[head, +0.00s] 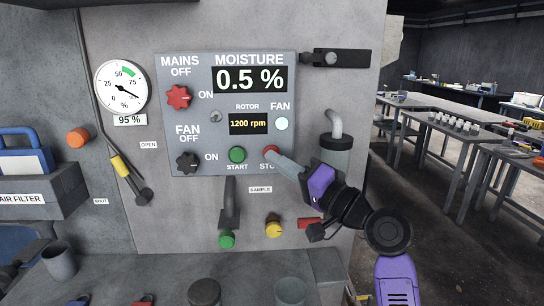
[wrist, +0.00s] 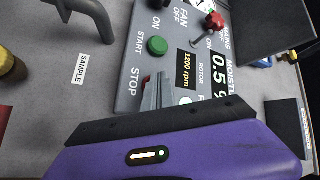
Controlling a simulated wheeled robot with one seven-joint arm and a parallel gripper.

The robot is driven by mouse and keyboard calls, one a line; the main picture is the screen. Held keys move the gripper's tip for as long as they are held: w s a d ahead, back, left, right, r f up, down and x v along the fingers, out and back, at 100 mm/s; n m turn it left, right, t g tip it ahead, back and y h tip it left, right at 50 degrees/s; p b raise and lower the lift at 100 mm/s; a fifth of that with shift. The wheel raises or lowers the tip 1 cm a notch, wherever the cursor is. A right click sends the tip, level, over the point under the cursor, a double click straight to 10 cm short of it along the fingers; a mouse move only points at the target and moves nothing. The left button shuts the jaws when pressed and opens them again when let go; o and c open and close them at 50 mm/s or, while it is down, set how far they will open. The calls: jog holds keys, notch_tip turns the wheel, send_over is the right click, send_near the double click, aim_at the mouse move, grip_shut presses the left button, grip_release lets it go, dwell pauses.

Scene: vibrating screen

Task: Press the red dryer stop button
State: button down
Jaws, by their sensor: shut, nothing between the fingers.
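The red stop button (head: 270,149) sits at the lower right of the grey control panel (head: 205,128), above the partly covered STOP label. My gripper (head: 277,158) is shut and empty, with its fingertips right at the button's lower right edge. The fingers hide part of the button, and I cannot tell whether they touch it. In the wrist view, the shut fingertips (wrist: 157,88) lie over the panel beside the word STOP, and only a sliver of red (wrist: 146,79) shows by them. The green start button (head: 237,155) is left of the stop button and also shows in the wrist view (wrist: 157,46).
The panel has a red mains knob (head: 178,97), a black fan knob (head: 188,162) and a rotor display (head: 248,124) reading 1200 rpm. The moisture display (head: 250,79) reads 0.5 %. A grey pipe fitting (head: 335,150) juts out right of the panel. A yellow knob (head: 273,229) sits below.

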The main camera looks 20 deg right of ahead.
dwell(0.4)
jog(key=shift+s+a, duration=0.25)
jog(key=shift+s, duration=0.6)
jog(key=shift+p, duration=0.3)
jog(key=shift+s+a+p, duration=0.2)
jog(key=shift+s+a, duration=0.05)
jog(key=shift+s, duration=0.55)
jog(key=shift+s+a+p, duration=0.2)
jog(key=shift+s+a, duration=0.1)
jog(key=shift+s, duration=0.5)
jog(key=shift+s+a+p, duration=0.2)
jog(key=shift+s+a, duration=0.05)
jog(key=shift+s, duration=0.55)
